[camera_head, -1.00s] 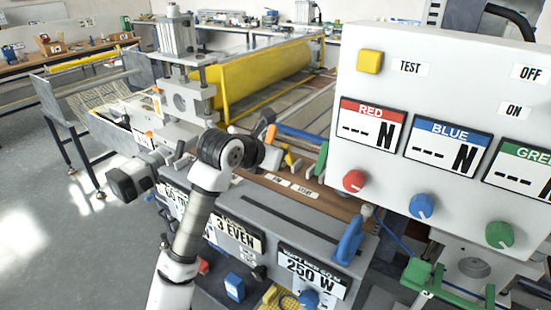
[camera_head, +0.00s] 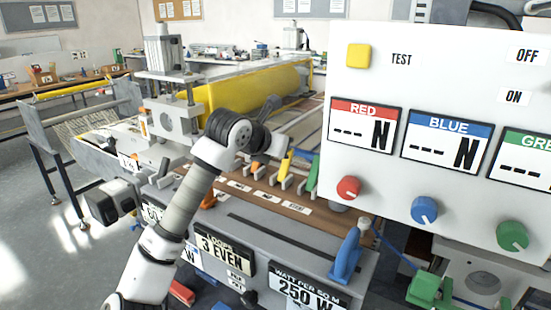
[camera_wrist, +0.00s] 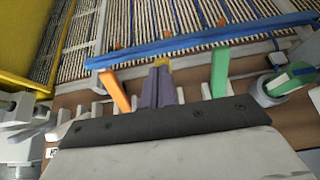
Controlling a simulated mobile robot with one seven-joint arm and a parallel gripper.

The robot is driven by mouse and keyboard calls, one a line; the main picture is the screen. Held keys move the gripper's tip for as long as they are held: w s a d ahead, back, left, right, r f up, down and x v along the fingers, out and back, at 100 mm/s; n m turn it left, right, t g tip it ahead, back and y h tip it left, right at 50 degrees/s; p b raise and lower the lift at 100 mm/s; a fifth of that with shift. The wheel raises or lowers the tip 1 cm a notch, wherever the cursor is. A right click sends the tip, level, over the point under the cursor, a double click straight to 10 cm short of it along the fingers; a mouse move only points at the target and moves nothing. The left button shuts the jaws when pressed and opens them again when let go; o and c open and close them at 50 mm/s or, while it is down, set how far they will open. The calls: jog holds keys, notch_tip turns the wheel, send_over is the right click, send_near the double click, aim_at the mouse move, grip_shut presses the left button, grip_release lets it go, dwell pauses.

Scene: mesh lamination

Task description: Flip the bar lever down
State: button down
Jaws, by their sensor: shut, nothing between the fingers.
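A row of coloured levers stands on the brown strip of the machine. In the wrist view I see an orange lever (camera_wrist: 115,91), a green lever (camera_wrist: 219,73) and a yellow tip (camera_wrist: 161,62) between them, mostly hidden behind my gripper. My gripper (camera_wrist: 158,85) is shut and empty, pointing at the row near the yellow one. In the head view the yellow lever (camera_head: 285,165) and the green lever (camera_head: 314,174) stand raised. My arm hides part of the row there. The small labels are too blurred to tell which lever is the bar lever.
A control panel (camera_head: 430,70) with knobs fills the right. A blue handle (camera_head: 347,255) rises from the machine's front right. A blue rail (camera_wrist: 200,45) crosses behind the levers. A yellow roller cover (camera_head: 255,88) lies behind. Open floor is at the left.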

jog(key=shift+w+d+r, duration=0.1)
jog(key=shift+w+d, duration=0.15)
jog(key=shift+w, duration=0.15)
jog(key=shift+w+d+g+y, duration=0.25)
jog(key=shift+g+y, duration=0.15)
jog(key=shift+g, duration=0.2)
jog(key=shift+p, duration=0.3)
